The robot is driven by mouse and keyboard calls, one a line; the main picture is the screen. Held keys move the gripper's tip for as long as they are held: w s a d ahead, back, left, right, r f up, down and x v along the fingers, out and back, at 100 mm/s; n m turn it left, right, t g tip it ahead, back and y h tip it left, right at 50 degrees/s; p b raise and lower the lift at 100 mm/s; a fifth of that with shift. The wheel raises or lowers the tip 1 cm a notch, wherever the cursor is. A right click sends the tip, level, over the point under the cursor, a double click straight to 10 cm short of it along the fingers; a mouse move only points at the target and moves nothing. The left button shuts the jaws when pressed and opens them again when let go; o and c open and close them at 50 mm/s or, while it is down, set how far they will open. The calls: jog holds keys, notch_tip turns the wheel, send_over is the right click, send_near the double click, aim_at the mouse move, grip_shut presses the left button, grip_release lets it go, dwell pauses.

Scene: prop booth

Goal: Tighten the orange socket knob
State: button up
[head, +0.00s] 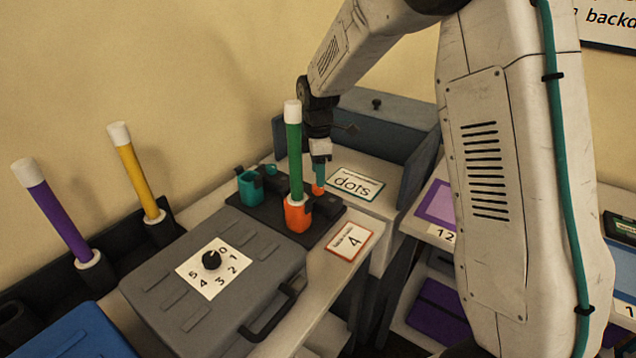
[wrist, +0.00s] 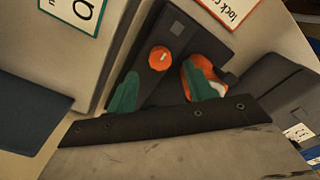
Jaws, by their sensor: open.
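The orange socket (head: 298,216) stands on a dark base and holds an upright green stick with white ends (head: 294,150). Its orange knob (head: 318,190) sits behind it, partly hidden by my gripper; the wrist view shows the knob's round face with a small pale mark (wrist: 158,58). My gripper (head: 319,183) is open and empty, pointing down just over the knob. In the wrist view its teal fingers (wrist: 161,88) lie on either side of the knob's line, the right one overlapping the orange socket (wrist: 190,76). I cannot tell whether they touch anything.
A teal socket (head: 249,188) stands empty to the left on the same base. A grey case with a numbered dial (head: 211,260) is in front. Purple (head: 55,212) and yellow (head: 138,171) sticks lean at left.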

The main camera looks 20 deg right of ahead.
aim_at(318, 190)
jog(key=shift+f, duration=2.15)
jog(key=c, duration=1)
jog(key=shift+o, duration=0.2)
